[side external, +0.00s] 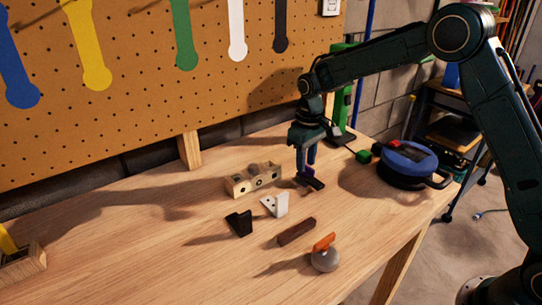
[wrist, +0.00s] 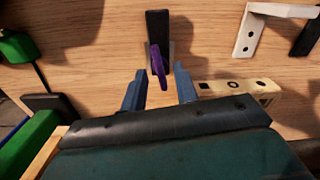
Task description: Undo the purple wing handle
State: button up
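The purple wing handle (wrist: 157,66) stands up as a thin purple piece beside a dark block (wrist: 158,24) in the wrist view. In the side view the dark block (side external: 312,182) lies on the bench under my gripper, with a bit of the purple handle (side external: 309,171) showing between the fingers. My gripper (wrist: 160,82) is open, with its two blue fingers apart on either side of the handle's near end. In the side view my gripper (side external: 306,170) points straight down. I cannot tell whether either finger touches the handle.
A wooden block with holes (side external: 253,179) lies left of my gripper. A white bracket (side external: 275,204), a black bracket (side external: 239,222), a brown bar (side external: 296,232) and an orange-handled grey knob (side external: 325,255) lie nearer. A blue round device (side external: 407,158) sits at right.

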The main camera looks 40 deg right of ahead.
aim_at(308, 167)
notch_tip(308, 167, up, 12)
jog(key=shift+r, duration=0.25)
dwell(0.3)
jog(key=s+d+r+m+t, duration=0.1)
jog(key=s+r+t, duration=0.1)
jog(key=s+r, duration=0.5)
jog(key=s+r+t, duration=0.1)
jog(key=s+r, duration=0.1)
jog(key=s, duration=0.9)
jog(key=s+d+f+m+t, duration=0.1)
jog(key=s+f, duration=0.3)
jog(key=s, duration=1.2)
jog(key=shift+f+t, duration=0.3)
jog(key=shift+t, duration=0.5)
